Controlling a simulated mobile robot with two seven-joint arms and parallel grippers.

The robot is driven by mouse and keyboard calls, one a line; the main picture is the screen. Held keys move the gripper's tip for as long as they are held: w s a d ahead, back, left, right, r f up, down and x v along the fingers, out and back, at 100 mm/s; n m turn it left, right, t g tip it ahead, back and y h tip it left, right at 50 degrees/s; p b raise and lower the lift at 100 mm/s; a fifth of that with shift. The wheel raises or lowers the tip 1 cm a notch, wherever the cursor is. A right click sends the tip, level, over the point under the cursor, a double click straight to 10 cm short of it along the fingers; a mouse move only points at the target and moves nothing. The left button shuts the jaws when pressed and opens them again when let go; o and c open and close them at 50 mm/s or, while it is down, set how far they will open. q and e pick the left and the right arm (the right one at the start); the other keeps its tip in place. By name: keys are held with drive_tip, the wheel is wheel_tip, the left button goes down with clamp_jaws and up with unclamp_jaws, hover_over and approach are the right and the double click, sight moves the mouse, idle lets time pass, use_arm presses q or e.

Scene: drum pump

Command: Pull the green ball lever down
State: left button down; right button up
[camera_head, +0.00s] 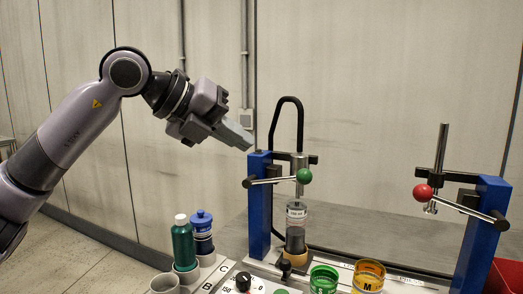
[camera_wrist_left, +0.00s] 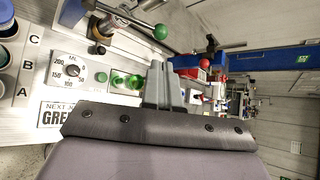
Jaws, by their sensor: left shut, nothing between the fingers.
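The green ball (camera_head: 304,176) sits at the end of a metal lever rod (camera_head: 270,181) on the left blue post (camera_head: 259,210). The rod lies close to level. The ball also shows in the left wrist view (camera_wrist_left: 160,32). My left gripper (camera_head: 247,142) is shut and empty, above and left of the ball in the head view, apart from it. Its closed fingers (camera_wrist_left: 160,84) point away from the wrist in the left wrist view. A clear cylinder (camera_head: 296,215) stands under the spout beside the post. My right gripper is not in view.
A red ball lever (camera_head: 423,193) is on the right blue post (camera_head: 481,235). A black hose loop (camera_head: 287,102) rises behind the left post. Green bottle (camera_head: 183,243), blue bottle (camera_head: 202,232), green cup (camera_head: 323,280) and yellow cup (camera_head: 368,275) stand in front. Air above the ball is free.

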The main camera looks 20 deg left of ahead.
use_arm(q)
drive_tip(key=p, duration=0.2)
approach(301, 183)
drive_tip(key=w, duration=0.1)
drive_tip(key=w+d, duration=0.1)
drive_tip(key=w+d+f, duration=0.1)
drive_tip(key=w, duration=0.1)
drive_tip(key=shift+d, duration=0.15)
drive_tip(key=shift+w+d+f, duration=0.35)
drive_tip(key=shift+w+f, duration=0.1)
drive_tip(key=shift+w, duration=0.05)
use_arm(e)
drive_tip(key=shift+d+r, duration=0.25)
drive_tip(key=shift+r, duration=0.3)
use_arm(q)
drive_tip(key=shift+d+f, duration=0.1)
drive_tip(key=shift+f, duration=0.05)
